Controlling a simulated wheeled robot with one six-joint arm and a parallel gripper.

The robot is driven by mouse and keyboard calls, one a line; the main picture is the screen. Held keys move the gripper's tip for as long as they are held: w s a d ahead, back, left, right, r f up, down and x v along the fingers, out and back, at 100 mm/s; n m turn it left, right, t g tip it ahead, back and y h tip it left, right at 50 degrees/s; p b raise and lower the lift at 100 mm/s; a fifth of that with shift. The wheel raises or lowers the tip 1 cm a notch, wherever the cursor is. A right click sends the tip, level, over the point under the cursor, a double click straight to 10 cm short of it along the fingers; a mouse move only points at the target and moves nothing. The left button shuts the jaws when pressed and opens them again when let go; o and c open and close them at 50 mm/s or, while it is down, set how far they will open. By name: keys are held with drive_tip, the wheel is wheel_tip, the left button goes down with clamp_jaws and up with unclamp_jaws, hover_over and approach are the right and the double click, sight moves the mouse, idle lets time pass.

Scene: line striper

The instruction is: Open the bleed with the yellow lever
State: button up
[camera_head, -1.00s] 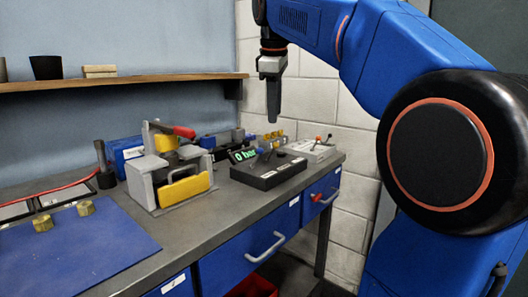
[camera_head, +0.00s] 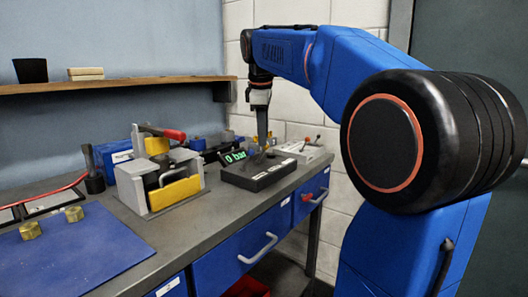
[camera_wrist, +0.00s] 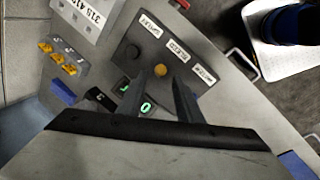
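A black control box (camera_head: 262,173) stands on the bench with a green-lit display (camera_head: 234,157) reading "0 bar". In the wrist view the box (camera_wrist: 128,38) carries a black knob (camera_wrist: 133,52), a round yellow knob (camera_wrist: 160,71) and white labels, too small to read surely. The yellow knob looks like the yellow lever's top, seen from above. My gripper (camera_head: 262,143) points down above the box.
A grey clamp fixture (camera_head: 160,175) with a red-handled lever stands left of the box. A pale box with small levers (camera_head: 300,150) stands to its right. Brass fittings (camera_head: 74,214) lie on a blue mat. A shelf (camera_head: 110,83) runs along the wall.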

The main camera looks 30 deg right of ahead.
sight(264, 148)
drive_tip(key=x, duration=0.7)
drive_tip(key=shift+r, duration=0.1)
clamp_jaws()
